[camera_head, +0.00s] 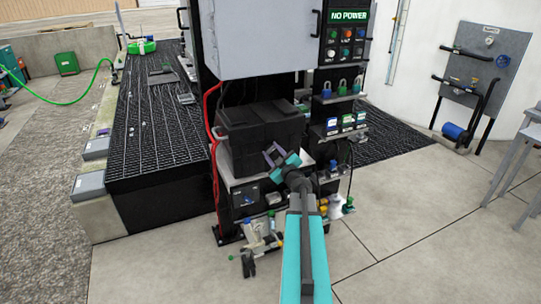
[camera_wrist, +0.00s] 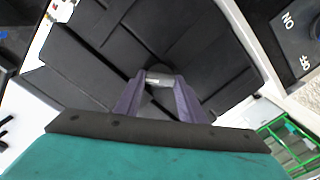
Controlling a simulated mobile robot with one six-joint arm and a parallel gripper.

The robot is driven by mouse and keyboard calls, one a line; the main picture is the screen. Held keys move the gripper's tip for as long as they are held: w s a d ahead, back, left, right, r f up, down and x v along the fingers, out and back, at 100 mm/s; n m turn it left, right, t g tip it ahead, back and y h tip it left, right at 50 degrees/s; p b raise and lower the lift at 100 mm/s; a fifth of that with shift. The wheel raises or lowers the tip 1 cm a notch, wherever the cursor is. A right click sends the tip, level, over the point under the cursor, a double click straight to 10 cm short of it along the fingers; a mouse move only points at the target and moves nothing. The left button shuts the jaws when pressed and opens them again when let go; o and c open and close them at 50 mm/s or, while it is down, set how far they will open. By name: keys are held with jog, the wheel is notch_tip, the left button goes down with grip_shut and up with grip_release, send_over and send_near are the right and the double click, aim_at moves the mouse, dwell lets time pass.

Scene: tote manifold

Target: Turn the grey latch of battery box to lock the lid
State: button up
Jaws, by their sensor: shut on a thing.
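The black battery box (camera_head: 262,130) sits on a white shelf of the rack, with its lid down. Its dark ribbed side fills most of the wrist view (camera_wrist: 100,50). The grey latch (camera_wrist: 158,80) shows in the wrist view as a small light grey piece between my fingertips, with a dark round base behind it. My gripper (camera_head: 275,156) is at the front right of the box in the head view. In the wrist view my gripper (camera_wrist: 159,84) is shut on the latch. In the head view the latch is too small to tell from the fingers.
A grey cabinet (camera_head: 262,38) hangs above the box, beside a NO POWER panel (camera_head: 348,15). Shelves with padlocks (camera_head: 342,88) stand to the right. Red cables (camera_head: 212,130) run down the left post. Concrete floor (camera_head: 400,220) on the right is clear.

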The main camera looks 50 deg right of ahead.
jog(key=n, duration=0.2)
jog(key=n+b, duration=0.1)
jog(key=n, duration=0.1)
jog(key=n+b, duration=0.1)
jog(key=shift+w+a+n, duration=0.15)
jog(key=shift+a+n, duration=0.1)
jog(key=shift+n, duration=0.15)
jog(key=n+b, duration=0.3)
jog(key=n, duration=0.2)
jog(key=o, duration=1)
jog(key=shift+o, duration=0.2)
jog(key=shift+d+f, duration=0.1)
jog(key=shift+s, duration=0.2)
